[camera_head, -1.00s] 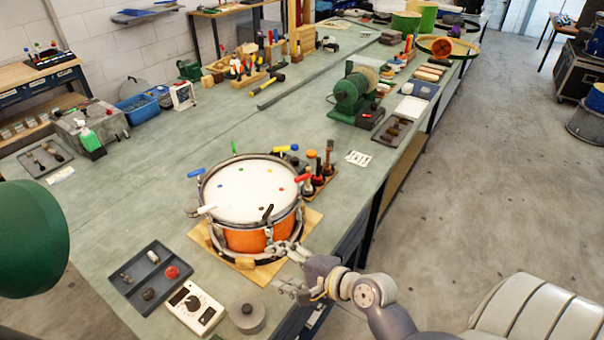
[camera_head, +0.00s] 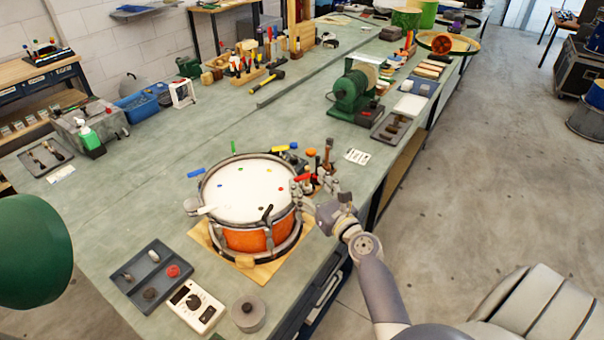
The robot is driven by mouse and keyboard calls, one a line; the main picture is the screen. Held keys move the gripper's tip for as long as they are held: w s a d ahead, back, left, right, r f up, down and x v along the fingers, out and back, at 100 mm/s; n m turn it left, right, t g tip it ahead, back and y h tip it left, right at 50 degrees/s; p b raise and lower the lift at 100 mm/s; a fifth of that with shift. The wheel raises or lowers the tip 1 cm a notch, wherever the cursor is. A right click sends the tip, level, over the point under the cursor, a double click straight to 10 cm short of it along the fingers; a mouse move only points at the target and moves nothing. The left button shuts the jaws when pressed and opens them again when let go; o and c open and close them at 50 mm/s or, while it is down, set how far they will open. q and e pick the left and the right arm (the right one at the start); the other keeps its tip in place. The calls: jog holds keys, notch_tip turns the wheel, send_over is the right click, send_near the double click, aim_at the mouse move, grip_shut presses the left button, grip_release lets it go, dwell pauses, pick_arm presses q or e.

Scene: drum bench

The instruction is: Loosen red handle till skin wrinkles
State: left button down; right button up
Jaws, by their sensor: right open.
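The drum has an orange shell (camera_head: 247,240) and a white skin (camera_head: 240,195) with small coloured dots; no wrinkles show at this size. It sits on a wooden board (camera_head: 262,273). The red handle (camera_head: 302,177) is at the drum's right rim. My right gripper (camera_head: 313,190) is open at that rim, its fingers close beside the red handle and partly overlapping it in view; I cannot tell whether they touch. Other handles around the rim are blue (camera_head: 195,173), green (camera_head: 233,147), yellow (camera_head: 280,148), black (camera_head: 266,214) and white (camera_head: 206,210). My left gripper is not in view.
A grey tray (camera_head: 133,291), a white meter box (camera_head: 194,306) and a grey round weight (camera_head: 248,314) lie in front of the drum.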

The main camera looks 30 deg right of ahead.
aim_at(303, 178)
jog(key=shift+w+d, duration=0.1)
jog(key=shift+w, duration=1.9)
jog(key=c, duration=1.1)
